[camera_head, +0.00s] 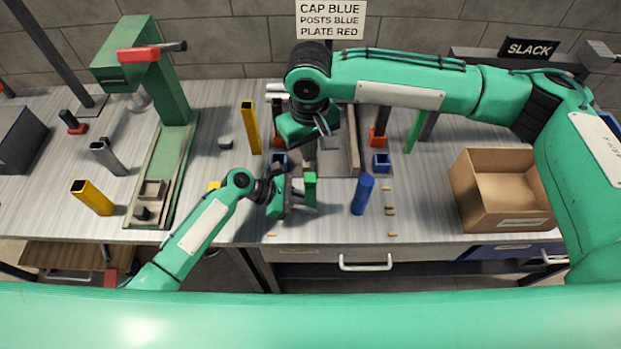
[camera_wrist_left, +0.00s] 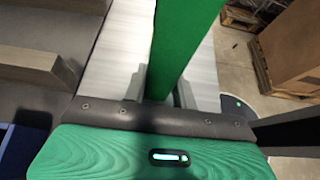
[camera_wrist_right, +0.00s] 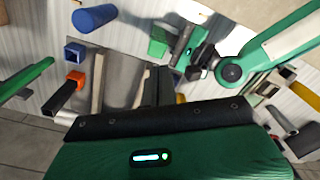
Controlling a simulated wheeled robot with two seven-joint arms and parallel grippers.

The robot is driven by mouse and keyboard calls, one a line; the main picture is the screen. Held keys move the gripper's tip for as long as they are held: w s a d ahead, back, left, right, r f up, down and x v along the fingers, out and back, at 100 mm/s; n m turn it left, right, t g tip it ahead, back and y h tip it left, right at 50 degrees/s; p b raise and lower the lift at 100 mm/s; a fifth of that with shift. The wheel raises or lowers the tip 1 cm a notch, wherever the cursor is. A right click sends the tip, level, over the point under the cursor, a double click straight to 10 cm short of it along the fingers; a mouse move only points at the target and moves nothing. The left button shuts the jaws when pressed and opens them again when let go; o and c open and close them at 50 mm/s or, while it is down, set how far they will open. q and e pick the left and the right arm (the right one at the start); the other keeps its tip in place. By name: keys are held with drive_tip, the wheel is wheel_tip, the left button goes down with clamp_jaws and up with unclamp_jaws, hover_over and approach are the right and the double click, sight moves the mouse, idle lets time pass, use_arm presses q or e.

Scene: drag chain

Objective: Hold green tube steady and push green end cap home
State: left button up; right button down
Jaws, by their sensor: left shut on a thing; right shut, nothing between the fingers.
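My left gripper (camera_head: 294,196) is shut on an upright green tube (camera_head: 310,192) near the front edge of the bench. The tube fills the upper middle of the left wrist view (camera_wrist_left: 182,45), between the fingers. A green square top (camera_wrist_right: 158,42) shows in the right wrist view; I cannot tell whether it is the end cap seated on the tube or the tube itself. My right gripper (camera_head: 309,155) is shut and empty, pointing down just behind and above the tube's top, apart from it as far as I can tell.
A blue tube (camera_head: 362,194) stands right of the green one. Blue and orange sockets, a yellow tube (camera_head: 250,127) and a slanted green bar (camera_head: 414,130) stand behind. A cardboard box (camera_head: 505,190) is at right, a green press (camera_head: 165,140) at left. Small tan pieces lie near the front.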

sight(311, 177)
drive_tip(key=shift+w+d+f, duration=0.1)
drive_tip(key=shift+d+f, duration=0.05)
drive_tip(key=shift+f, duration=2.85)
drive_tip(key=shift+f, duration=0.85)
drive_tip(key=shift+r, duration=3.05)
use_arm(q)
drive_tip(key=o, duration=0.9)
drive_tip(key=shift+c, duration=0.2)
